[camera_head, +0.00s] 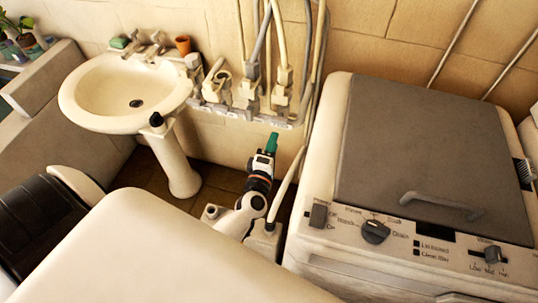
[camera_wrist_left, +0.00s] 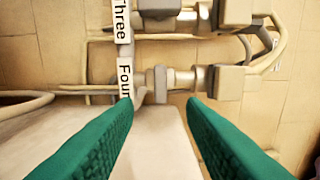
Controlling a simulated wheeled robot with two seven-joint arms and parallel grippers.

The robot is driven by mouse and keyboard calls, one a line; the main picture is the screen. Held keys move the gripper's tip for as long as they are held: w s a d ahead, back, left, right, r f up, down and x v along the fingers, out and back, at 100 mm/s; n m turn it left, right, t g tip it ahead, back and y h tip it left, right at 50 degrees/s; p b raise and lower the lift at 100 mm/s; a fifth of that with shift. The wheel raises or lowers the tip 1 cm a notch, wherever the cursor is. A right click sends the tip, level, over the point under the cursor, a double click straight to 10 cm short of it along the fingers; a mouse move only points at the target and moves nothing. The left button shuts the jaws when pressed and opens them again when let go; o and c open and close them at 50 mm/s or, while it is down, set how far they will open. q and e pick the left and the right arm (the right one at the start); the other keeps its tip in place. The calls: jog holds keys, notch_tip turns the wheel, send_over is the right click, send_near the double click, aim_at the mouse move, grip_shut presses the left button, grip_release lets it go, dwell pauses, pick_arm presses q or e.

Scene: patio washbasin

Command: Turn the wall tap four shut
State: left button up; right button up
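In the left wrist view, the label "Four" (camera_wrist_left: 125,80) sits beside a grey wall tap (camera_wrist_left: 157,84), with a fitting running from it to the right. The label "Three" (camera_wrist_left: 121,20) and another tap show above it. In the head view, the wall taps stand in a row on a pale rail (camera_head: 250,114); their labels cannot be read there. My left gripper (camera_head: 272,143) has green fingers and is below the rail's right part. In the left wrist view, its fingers (camera_wrist_left: 158,104) are apart, empty, with tap four just beyond and between the tips. My right gripper is not in view.
A washing machine (camera_head: 420,150) with a grey lid stands to the right, close to my arm. A white washbasin (camera_head: 120,95) on a pedestal is at the left. Pipes and hoses (camera_head: 283,45) run up the wall from the taps. A pale surface fills the lower left.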

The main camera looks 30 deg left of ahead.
pick_arm(q)
jog(key=shift+b+v, duration=0.3)
jog(key=shift+v, duration=1.65)
jog(key=s+d+f+m+g+h, duration=0.2)
jog(key=s+f+m, duration=0.2)
jog(key=f, duration=0.5)
jog(key=s+d+f+m+g+h+b, duration=0.1)
jog(key=s+d+f+m+g+h, duration=0.3)
jog(key=f, duration=0.6)
jog(key=s+f+m+g+y, duration=0.1)
jog(key=s+f+m, duration=0.3)
jog(key=f, duration=0.5)
jog(key=s+a+f+m+g, duration=0.1)
jog(key=s+f+m+g, duration=0.2)
jog(key=s+f, duration=0.2)
jog(key=s+a+f+m+g, duration=0.2)
jog(key=s+f+m+g, duration=0.1)
jog(key=s, duration=0.9)
jog(key=s+a+f+m+g+b, duration=0.1)
jog(key=s+a+f+m+g, duration=0.1)
jog(key=s+f+m, duration=0.3)
jog(key=s+f+g, duration=0.1)
jog(key=s+f, duration=0.2)
jog(key=s, duration=0.1)
jog(key=shift+y, duration=0.3)
jog(key=shift+o, duration=0.5)
jog(key=shift+w+d, duration=0.1)
jog(key=shift+w, duration=0.05)
